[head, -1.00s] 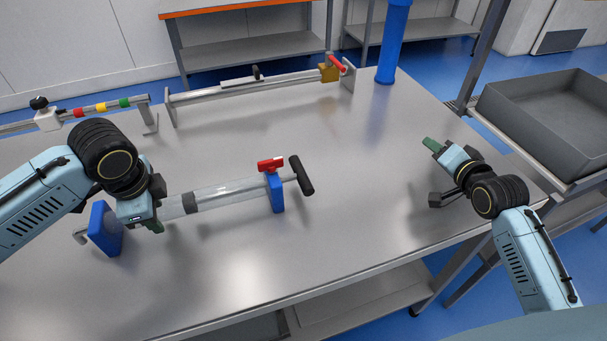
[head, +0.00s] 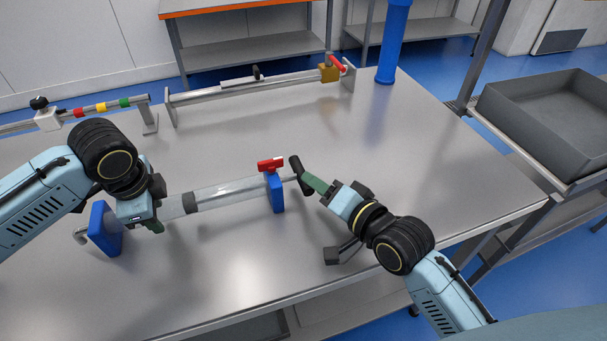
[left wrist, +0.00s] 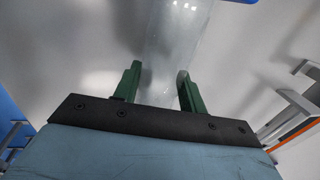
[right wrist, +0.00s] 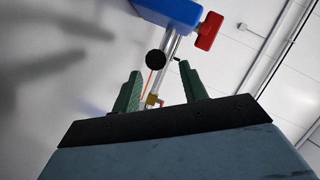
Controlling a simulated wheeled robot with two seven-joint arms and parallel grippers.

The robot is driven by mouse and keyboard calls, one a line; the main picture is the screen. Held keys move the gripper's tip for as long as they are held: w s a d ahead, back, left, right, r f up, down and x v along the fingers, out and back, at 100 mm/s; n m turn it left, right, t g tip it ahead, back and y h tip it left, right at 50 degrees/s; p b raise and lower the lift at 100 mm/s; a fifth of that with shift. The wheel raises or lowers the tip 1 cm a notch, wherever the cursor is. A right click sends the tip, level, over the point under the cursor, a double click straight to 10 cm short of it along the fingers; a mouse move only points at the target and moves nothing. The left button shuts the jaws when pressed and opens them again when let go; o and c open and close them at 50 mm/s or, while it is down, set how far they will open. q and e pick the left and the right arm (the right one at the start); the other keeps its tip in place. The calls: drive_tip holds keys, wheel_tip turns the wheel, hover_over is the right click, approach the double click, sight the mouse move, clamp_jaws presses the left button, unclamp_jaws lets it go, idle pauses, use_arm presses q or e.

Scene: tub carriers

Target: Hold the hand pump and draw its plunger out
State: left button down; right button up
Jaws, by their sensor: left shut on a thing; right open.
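The hand pump lies on the table, with a clear tube (head: 230,190) between two blue end blocks (head: 277,193). A red valve lever (head: 270,165) sits on the right block. The black plunger handle (head: 295,162) is just beyond that block. My left gripper (head: 153,214) is shut on the clear tube near its left end; the tube lies between its fingers in the left wrist view (left wrist: 158,82). My right gripper (head: 312,184) is open at the handle and partly hides it. In the right wrist view the handle's round end (right wrist: 155,61) shows ahead, between the open green fingers.
Behind the pump, another rod device (head: 255,85) with a brass block and red lever stands on the table. A rod with coloured rings (head: 100,107) is at the back left. A blue post (head: 393,45) and a grey tub (head: 550,120) are at the right. The table's right part is clear.

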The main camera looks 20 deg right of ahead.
drive_tip(key=x, duration=0.5)
drive_tip(key=shift+w+a+f, duration=0.1)
drive_tip(key=shift+w, duration=0.25)
drive_tip(key=shift+c, duration=0.2)
clamp_jaws()
